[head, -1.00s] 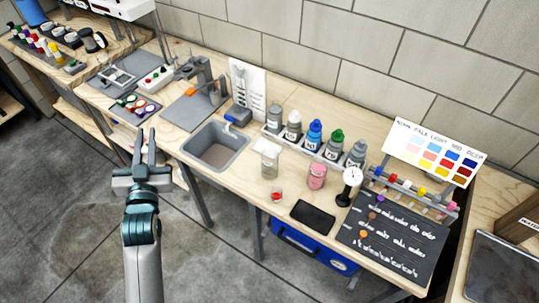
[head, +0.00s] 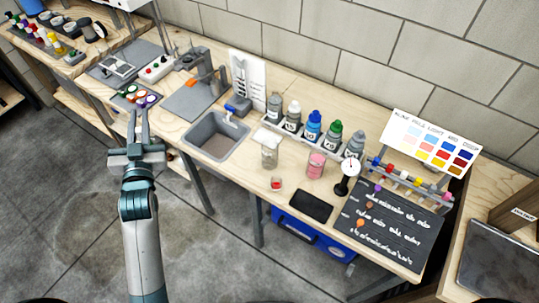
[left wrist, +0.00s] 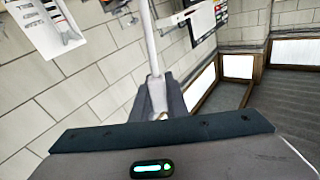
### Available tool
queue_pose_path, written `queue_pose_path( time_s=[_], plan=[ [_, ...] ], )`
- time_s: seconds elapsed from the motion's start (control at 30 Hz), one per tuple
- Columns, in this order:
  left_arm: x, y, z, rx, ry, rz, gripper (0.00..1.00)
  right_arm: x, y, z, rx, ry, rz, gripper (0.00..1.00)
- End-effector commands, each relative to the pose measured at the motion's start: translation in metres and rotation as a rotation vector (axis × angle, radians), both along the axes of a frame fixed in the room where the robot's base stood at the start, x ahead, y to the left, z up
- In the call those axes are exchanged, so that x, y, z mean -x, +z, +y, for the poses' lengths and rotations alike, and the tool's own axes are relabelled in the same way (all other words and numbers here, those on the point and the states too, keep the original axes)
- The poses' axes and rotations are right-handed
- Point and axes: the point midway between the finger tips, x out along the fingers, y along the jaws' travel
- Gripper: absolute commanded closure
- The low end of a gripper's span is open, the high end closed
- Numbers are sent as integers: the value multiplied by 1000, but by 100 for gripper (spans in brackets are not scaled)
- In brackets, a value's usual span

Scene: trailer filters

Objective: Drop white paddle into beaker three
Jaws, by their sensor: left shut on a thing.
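My left gripper (head: 139,114) is left of the sink, near the front edge of the left bench. In the left wrist view, its fingers (left wrist: 157,82) are shut on a thin pale rod, which looks like the white paddle (left wrist: 148,35). The rod runs up out of the picture; its far end is not visible. In the head view the paddle cannot be made out. A clear glass vessel (head: 269,156) and a pink-filled one (head: 316,164) stand right of the sink, apart from the gripper. I cannot read which is beaker three. My right gripper is not in view.
A tray of coloured round pieces (head: 136,96) lies just beyond my left fingertips. The sink (head: 217,136), a row of bottles (head: 313,127), a small red-filled cup (head: 276,184), a black pad (head: 311,206) and a dial gauge (head: 346,178) occupy the bench.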

Motion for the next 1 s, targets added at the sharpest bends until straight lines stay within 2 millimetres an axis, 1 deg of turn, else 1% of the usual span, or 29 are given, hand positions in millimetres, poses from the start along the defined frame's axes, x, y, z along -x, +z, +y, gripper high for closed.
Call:
queue_pose_path(
  time_s=[0.17,0.27,0.37,0.43,0.57,0.67,0.8,0.9,1.0],
  plan=[
    [0,-1,0,0,-1,0,100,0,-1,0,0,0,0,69],
    [2,-5,-3,-1,-5,0,100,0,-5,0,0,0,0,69],
    [8,-13,-9,-4,-15,1,100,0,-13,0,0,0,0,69],
    [14,-22,-15,-8,-25,3,100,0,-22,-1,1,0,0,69],
    [30,-44,-34,-15,-56,3,100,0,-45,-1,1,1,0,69],
    [46,-63,-51,-20,-86,5,100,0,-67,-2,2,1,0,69],
    [73,-89,-78,-21,-131,5,100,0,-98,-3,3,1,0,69],
    [92,-104,-96,-17,-161,4,100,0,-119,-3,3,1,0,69],
    [108,-115,-110,-13,-187,3,100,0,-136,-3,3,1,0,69]
  ],
)
